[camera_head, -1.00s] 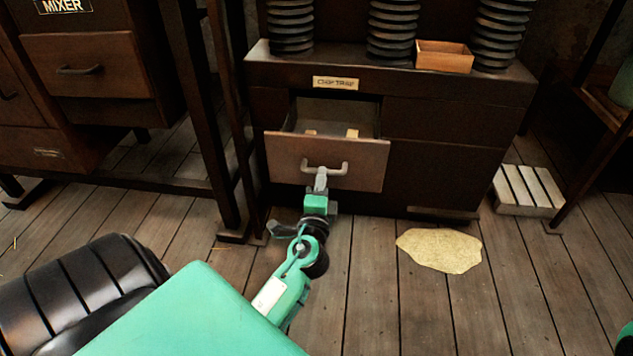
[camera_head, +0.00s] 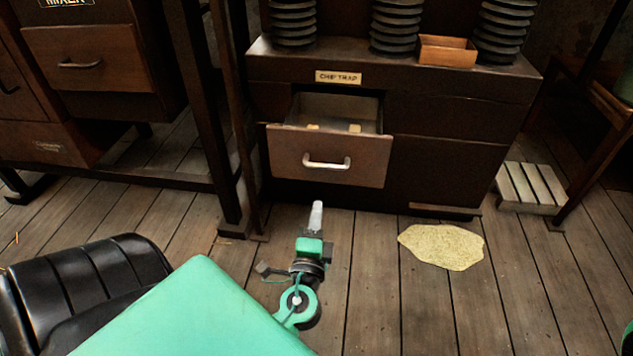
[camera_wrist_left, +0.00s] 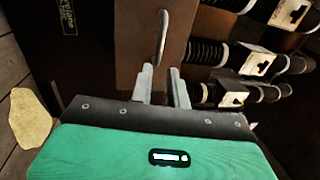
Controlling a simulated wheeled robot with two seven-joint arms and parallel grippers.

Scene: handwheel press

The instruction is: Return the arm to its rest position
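My left gripper (camera_head: 316,215) is in front of and below the open drawer (camera_head: 290,153), apart from its metal handle (camera_head: 327,163). In the left wrist view, the two fingers of the gripper (camera_wrist_left: 163,88) stand apart with nothing between them, and the handle (camera_wrist_left: 162,38) lies beyond the fingertips. The drawer, under a label reading "CHIP TRAP" (camera_head: 338,77), is pulled out, with small pale pieces (camera_head: 354,128) inside. My right gripper is not seen; only a green bit shows at the lower right edge of the head view.
A dark cabinet (camera_head: 447,160) holds the drawer, with a small wooden box (camera_head: 447,51) and black ribbed columns on top. A pale yellow patch (camera_head: 441,246) and a slatted board (camera_head: 531,187) lie to the right. A dark metal frame (camera_head: 205,120) stands at left. Floor between is clear.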

